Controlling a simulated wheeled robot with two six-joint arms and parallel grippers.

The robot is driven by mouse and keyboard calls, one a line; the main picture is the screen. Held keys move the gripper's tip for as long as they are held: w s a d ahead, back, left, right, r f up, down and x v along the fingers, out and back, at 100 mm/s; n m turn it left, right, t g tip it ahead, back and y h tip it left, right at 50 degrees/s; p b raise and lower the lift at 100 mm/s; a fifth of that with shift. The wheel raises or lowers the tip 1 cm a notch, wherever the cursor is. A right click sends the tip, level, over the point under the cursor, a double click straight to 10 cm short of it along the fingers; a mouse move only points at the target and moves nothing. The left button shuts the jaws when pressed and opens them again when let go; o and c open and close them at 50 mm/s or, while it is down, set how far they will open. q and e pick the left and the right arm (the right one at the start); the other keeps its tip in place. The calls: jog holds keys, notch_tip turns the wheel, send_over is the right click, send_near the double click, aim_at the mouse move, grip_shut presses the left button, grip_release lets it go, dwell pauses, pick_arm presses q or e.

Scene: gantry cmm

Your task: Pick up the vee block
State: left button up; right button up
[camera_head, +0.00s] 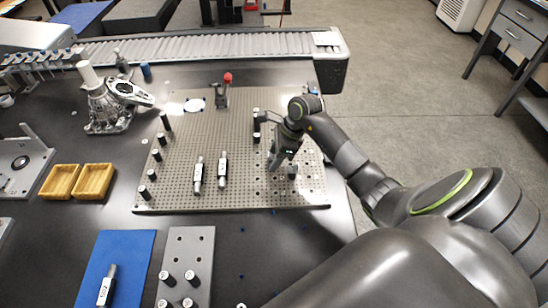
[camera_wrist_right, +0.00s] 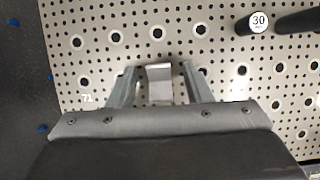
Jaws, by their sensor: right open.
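The vee block (camera_wrist_right: 160,83) is a small grey metal block on the perforated plate in the right wrist view. My right gripper (camera_wrist_right: 157,70) is open, with one finger on each side of the block and a visible gap on both sides. In the head view my right gripper (camera_head: 275,166) points down over the right part of the plate. The vee block cannot be made out there, close to the fingers. My left gripper is in neither view.
A red-topped clamp (camera_head: 226,80) is at the back. Yellow trays (camera_head: 60,183) lie left. The plate's front middle is clear.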

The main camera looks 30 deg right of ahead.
jog(key=shift+a+f, duration=0.1)
jog(key=shift+f, duration=0.2)
grip_shut()
jog(key=shift+w, duration=0.1)
jog(key=shift+r, duration=0.1)
